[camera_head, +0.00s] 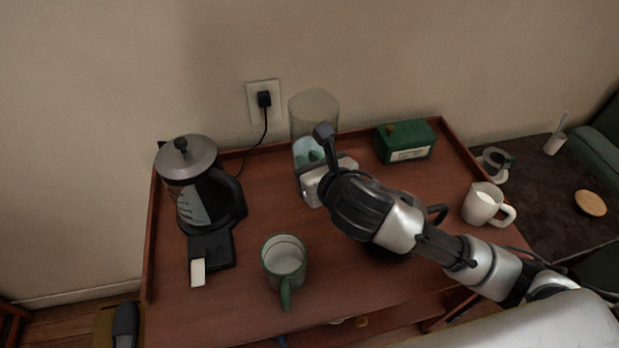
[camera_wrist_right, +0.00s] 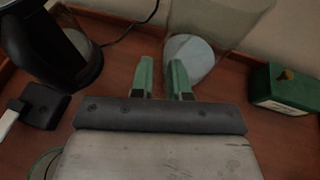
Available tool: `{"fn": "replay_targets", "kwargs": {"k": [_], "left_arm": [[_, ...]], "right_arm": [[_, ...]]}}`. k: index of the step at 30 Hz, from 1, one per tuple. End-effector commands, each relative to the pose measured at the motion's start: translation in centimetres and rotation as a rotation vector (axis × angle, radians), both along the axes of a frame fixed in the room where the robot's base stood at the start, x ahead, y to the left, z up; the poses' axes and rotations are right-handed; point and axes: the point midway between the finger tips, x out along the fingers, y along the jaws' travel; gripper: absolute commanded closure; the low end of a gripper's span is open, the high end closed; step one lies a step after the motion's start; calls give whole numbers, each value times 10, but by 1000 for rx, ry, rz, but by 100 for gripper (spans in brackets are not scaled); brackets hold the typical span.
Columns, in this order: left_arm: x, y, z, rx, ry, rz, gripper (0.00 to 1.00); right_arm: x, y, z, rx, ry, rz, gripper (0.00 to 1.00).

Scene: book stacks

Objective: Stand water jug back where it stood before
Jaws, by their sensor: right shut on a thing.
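The water jug (camera_head: 315,106) is a tall clear container with a pale bluish bottom, near the back edge of the wooden table top. It looks about upright; I cannot tell whether its base touches the wood. It also shows in the wrist view (camera_wrist_right: 217,30), just beyond my fingers. My right gripper (camera_head: 313,160) is at the lower part of the jug, on its near side. Its green-padded fingers (camera_wrist_right: 162,80) are shut on the jug, with a gap between them; the gripped part is hard to make out. My left gripper is not in view.
A black and steel kettle (camera_head: 190,190) stands at the left, a green mug (camera_head: 284,262) in front. A green box (camera_head: 405,142) is right of the jug, a white mug (camera_head: 481,204) at the right edge. A raised rim borders the table top (camera_head: 190,315).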

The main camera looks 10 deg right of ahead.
Motion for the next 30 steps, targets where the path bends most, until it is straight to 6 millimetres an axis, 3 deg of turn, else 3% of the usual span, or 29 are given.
{"fn": "replay_targets", "kwargs": {"k": [4,12,22,23,24,27,30], "left_arm": [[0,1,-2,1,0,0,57],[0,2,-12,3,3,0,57],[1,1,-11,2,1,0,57],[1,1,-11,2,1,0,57],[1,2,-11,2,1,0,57],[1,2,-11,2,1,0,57],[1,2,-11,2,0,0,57]], "right_arm": [[0,2,-5,0,-6,-2,100],[0,2,-40,1,-4,-1,100],[0,2,-40,0,-6,0,100],[0,2,-43,-2,0,-2,82],[0,2,-43,-1,-1,-2,76],[0,2,-43,0,-1,-1,61],[0,2,-43,0,-1,-1,58]]}}
